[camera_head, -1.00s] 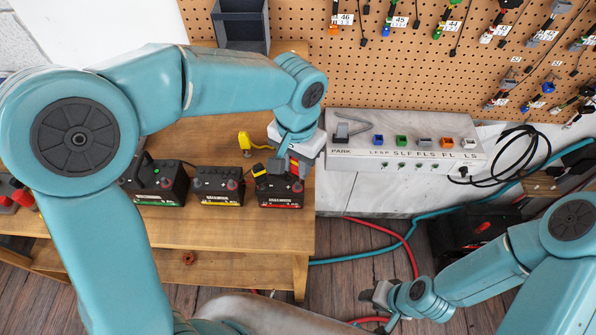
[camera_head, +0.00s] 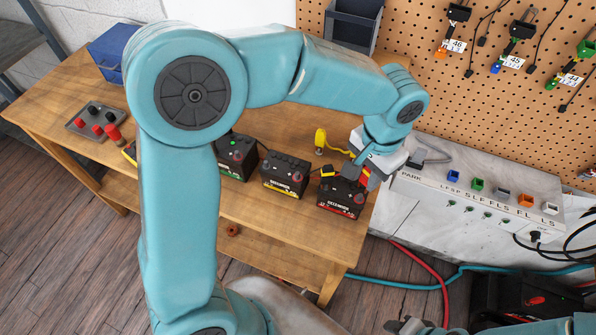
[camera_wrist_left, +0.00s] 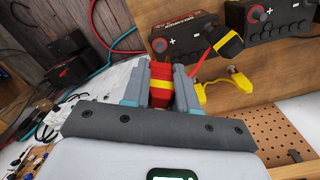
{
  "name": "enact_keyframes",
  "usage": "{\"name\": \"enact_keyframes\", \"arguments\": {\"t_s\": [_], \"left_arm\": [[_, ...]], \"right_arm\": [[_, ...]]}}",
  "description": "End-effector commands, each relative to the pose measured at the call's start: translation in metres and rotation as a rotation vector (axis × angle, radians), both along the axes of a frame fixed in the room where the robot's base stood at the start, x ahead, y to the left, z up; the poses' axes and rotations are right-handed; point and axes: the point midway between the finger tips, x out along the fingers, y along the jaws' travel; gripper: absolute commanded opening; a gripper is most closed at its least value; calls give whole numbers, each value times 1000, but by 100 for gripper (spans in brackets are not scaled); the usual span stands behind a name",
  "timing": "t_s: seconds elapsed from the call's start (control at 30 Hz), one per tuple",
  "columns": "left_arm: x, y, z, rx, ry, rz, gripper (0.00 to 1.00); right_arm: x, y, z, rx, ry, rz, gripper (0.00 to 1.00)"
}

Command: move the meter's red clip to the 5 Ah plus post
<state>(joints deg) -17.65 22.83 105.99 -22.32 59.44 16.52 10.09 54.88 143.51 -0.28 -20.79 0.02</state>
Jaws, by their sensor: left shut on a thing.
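My left gripper (camera_head: 362,172) is over the right end of the bench, at the red-labelled battery (camera_head: 340,197). In the left wrist view its fingers (camera_wrist_left: 160,88) are shut on a red clip (camera_wrist_left: 161,72) with a yellow band. The clip is close to that battery's plus post (camera_wrist_left: 159,45); I cannot tell whether they touch. A black clip with a yellow edge (camera_wrist_left: 229,45) is at the same battery's other end. A yellow-labelled battery (camera_head: 285,176) and a green-labelled battery (camera_head: 236,156) stand to the left. Capacity markings are too small to read. My right gripper (camera_head: 405,325) shows partly at the bottom edge.
A yellow clamp-like part (camera_head: 320,141) stands behind the batteries. A grey switch box (camera_head: 470,196) is on the right. A tray with red and black knobs (camera_head: 96,120) lies at the bench's left. Bare bench (camera_head: 270,225) shows in front of the batteries.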

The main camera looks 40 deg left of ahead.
Motion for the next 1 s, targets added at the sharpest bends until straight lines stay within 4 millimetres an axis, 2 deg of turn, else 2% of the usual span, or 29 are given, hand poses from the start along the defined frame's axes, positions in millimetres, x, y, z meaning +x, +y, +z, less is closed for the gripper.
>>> {"name": "enact_keyframes", "arguments": {"t_s": [0.03,0.2,0.33,0.47,1.0], "left_arm": [[0,0,16,0,-2,0,13],[1,0,58,-1,-3,-1,13],[1,-1,81,-1,-4,-1,13],[0,3,97,-2,-3,3,13],[-37,126,94,0,-1,7,13]], "right_arm": [[0,0,14,0,0,0,36],[0,0,48,0,-1,0,36],[0,0,57,0,-1,0,36],[0,0,48,0,0,0,36],[0,0,33,0,0,0,36]]}}
